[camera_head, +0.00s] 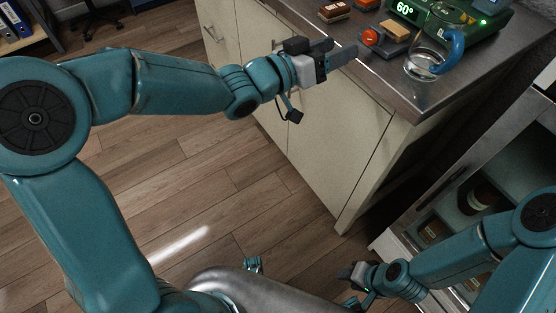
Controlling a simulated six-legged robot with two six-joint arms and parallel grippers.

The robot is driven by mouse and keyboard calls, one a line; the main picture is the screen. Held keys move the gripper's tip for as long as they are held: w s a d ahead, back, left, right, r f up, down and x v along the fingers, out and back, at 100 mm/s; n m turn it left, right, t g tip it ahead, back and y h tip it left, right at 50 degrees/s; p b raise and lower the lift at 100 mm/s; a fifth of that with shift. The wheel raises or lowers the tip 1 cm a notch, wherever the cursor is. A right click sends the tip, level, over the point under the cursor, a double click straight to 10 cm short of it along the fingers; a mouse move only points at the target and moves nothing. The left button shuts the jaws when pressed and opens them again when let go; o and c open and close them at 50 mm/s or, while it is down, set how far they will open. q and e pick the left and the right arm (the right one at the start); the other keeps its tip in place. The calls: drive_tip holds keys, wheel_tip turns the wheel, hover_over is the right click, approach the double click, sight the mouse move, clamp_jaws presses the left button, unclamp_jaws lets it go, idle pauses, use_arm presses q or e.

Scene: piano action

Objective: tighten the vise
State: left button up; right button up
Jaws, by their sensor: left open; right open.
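I cannot make out a vise in the head view. My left gripper (340,50) is open and empty, at the near edge of the worktop (378,75). It is to the left of a red-and-tan item (385,40) and apart from it. My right gripper (348,272) is low in the view, in front of the cabinet and above the floor. It is open, with nothing seen in it.
A glass jug with a blue handle (425,62) stands near the worktop edge. Behind it is a green device (450,18) reading 60°. Brown blocks (335,11) lie at the back left. An open shelf with bottles (478,195) is at right. The floor (225,185) is clear.

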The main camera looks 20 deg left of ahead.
use_arm(q)
drive_tip(key=v, duration=1)
wheel_tip(320, 180, down, 12)
drive_tip(key=n+g+y+p, duration=0.4)
drive_tip(key=p, duration=0.5)
drive_tip(key=s+f+n+g+y+p, duration=0.1)
drive_tip(key=s+f+g+y+p, duration=0.1)
drive_tip(key=s+f+g+p, duration=0.3)
drive_tip(key=shift+s+d+f, duration=0.45)
drive_tip(key=shift+s+f, duration=0.65)
drive_tip(key=shift+f, duration=1.1)
